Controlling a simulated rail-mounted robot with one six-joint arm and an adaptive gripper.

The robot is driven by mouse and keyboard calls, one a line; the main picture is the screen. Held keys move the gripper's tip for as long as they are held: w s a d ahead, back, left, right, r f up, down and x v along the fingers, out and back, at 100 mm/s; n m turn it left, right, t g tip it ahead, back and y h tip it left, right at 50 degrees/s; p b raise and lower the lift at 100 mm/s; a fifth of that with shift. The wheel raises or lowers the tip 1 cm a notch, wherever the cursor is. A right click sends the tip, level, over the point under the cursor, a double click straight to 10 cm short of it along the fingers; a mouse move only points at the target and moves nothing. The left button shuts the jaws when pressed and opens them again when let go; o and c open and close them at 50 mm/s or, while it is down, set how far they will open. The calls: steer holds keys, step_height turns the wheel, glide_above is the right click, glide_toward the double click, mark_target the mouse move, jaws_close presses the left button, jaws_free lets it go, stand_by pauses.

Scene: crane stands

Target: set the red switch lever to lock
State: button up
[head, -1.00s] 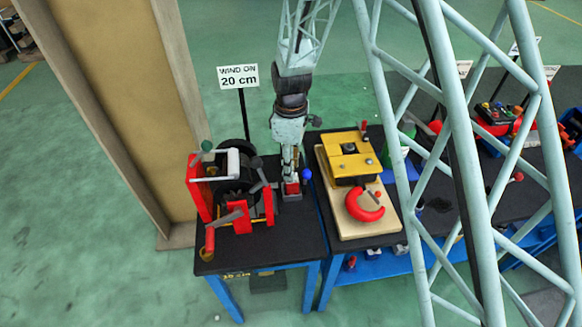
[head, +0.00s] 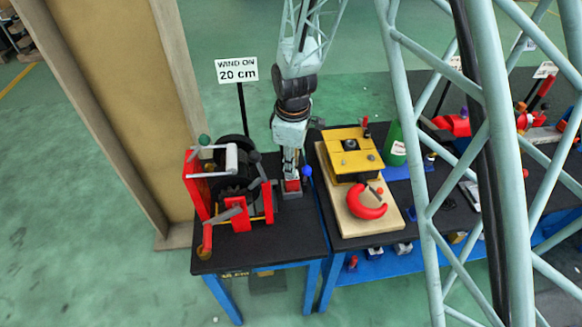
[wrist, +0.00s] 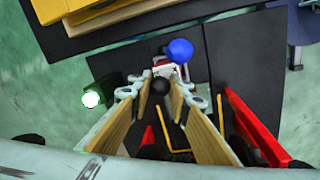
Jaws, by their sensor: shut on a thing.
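A small red and white switch part (head: 291,186) sits on a grey base on the black table, right of the red winch, in the head view. My gripper (head: 290,172) points down onto it. In the wrist view my gripper (wrist: 161,84) has its two tan-padded fingers closed in around a dark round knob (wrist: 160,87), with the red and white part (wrist: 165,69) just past the tips. The held part of the lever is mostly hidden by the fingers. A blue ball knob (head: 307,172) stands close on the right; it also shows in the wrist view (wrist: 180,50).
The red winch (head: 238,212) with its cranks and dark knobs stands close on the left. A sign reading "WIND ON 20 cm" (head: 237,70) rises behind. On the right, a wooden board (head: 350,218) carries a yellow plate and a red curved handle. A pale lattice crosses the right side.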

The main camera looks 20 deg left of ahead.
steer(key=shift+s+d+t+y+b, duration=0.1)
steer(key=shift+s+t+y+b, duration=0.3)
steer(key=shift+b, duration=1.45)
steer(key=shift+r+t+b, duration=0.1)
steer(key=shift+t+b, duration=0.6)
steer(key=shift+b, duration=2.35)
steer(key=o, duration=0.9)
steer(key=shift+c, duration=0.2)
steer(key=shift+s+d+r, duration=0.1)
steer(key=shift+r, duration=0.05)
steer(key=v, duration=1.2)
steer(key=shift+d, duration=0.1)
